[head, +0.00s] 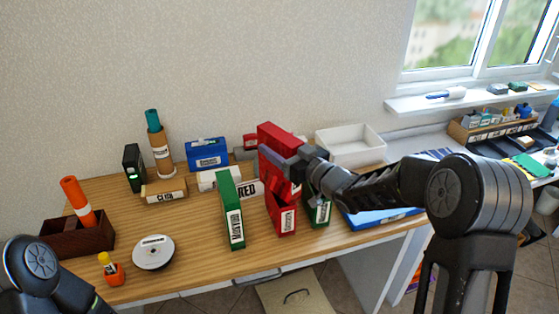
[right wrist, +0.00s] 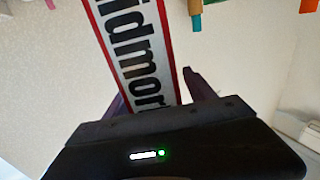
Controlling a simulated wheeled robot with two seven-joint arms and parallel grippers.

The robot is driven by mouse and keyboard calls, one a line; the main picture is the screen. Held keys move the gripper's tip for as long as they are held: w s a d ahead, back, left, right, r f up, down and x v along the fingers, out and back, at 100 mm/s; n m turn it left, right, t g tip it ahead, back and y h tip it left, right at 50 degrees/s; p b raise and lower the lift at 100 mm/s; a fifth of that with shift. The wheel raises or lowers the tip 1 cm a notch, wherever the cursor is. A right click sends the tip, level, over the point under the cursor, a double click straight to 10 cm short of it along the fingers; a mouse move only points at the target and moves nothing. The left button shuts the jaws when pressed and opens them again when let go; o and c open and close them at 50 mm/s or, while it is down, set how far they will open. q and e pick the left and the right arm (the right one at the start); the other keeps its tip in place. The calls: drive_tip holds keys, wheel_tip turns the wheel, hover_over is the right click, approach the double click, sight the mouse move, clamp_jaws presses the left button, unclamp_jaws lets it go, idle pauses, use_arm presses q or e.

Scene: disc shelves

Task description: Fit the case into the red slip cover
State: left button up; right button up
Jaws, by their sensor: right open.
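The red case (head: 277,134) is upright, with its lower part over or in the opening of the red slip cover (head: 284,222). I cannot tell how deep it sits. The slip cover stands on the table with a white label facing front. My right gripper (head: 273,157) is open at the case's upper part, with a finger in front of it. In the right wrist view the case's red-edged white label (right wrist: 136,45) lies between the open fingers (right wrist: 155,86). My left arm shows at the lower left, but its gripper is out of view.
A green case (head: 231,210) stands left of the slip cover, and another green one (head: 320,213) stands close on its right. A white disc spindle (head: 153,252), a brown box (head: 78,235) and a white bin (head: 352,146) are also on the table. The front middle is clear.

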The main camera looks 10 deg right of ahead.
drive_tip(key=shift+c, duration=0.5)
clamp_jaws()
idle(0.5)
drive_tip(key=shift+r, duration=0.1)
